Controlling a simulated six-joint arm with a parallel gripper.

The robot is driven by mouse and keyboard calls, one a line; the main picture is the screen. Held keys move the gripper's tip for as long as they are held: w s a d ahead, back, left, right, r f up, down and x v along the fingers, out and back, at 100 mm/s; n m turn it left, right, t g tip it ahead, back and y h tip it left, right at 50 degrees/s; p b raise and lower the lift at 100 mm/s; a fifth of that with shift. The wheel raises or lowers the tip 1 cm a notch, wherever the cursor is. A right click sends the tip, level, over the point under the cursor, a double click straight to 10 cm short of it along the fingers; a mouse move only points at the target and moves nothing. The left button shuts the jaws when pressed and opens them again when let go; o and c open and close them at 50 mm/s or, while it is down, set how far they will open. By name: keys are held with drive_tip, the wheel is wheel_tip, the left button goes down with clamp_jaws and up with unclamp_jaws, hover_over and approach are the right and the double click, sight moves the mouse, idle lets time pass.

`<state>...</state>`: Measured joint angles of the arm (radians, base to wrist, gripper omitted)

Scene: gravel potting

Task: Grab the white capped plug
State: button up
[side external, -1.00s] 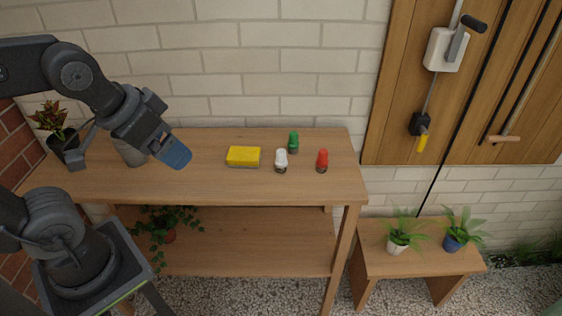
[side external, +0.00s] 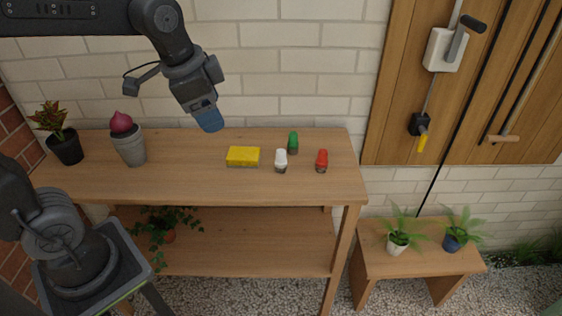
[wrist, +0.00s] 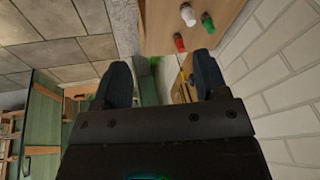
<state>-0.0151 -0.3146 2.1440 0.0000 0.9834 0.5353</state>
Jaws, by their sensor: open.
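The white capped plug (side external: 281,160) stands upright on the wooden bench top, between the yellow sponge and the red capped plug. It has a white top and a dark lower part. It also shows near the top of the wrist view (wrist: 188,15). My gripper (side external: 210,121) is above the bench, to the left of the plug and higher than it. Its two dark fingers are apart and empty in the wrist view (wrist: 163,80), with the plug beyond them and not between them.
A green capped plug (side external: 293,142) stands just behind the white one and a red capped plug (side external: 321,160) to its right. A yellow sponge (side external: 243,156) lies left. A grey pot (side external: 129,148) with a dark red round thing stands further left. The bench front (side external: 230,188) is clear.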

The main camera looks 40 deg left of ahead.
drive_tip(key=w+f+m+g, duration=0.25)
drive_tip(key=w+m, duration=0.25)
drive_tip(key=w, duration=0.5)
drive_tip(key=m, duration=0.5)
hover_over(281, 161)
drive_tip(key=s, duration=0.1)
wheel_tip(281, 161, down, 6)
drive_tip(key=w+f+m, duration=0.1)
drive_tip(key=w+a+f+m+g, duration=0.1)
drive_tip(key=f, duration=0.1)
drive_tip(key=shift+w+a+f, duration=0.1)
wheel_tip(281, 161, down, 8)
drive_tip(key=shift+r, duration=0.1)
drive_tip(key=shift+f, duration=2.95)
drive_tip(key=shift+c, duration=0.2)
drive_tip(key=c, duration=1)
drive_tip(key=shift+r, duration=0.1)
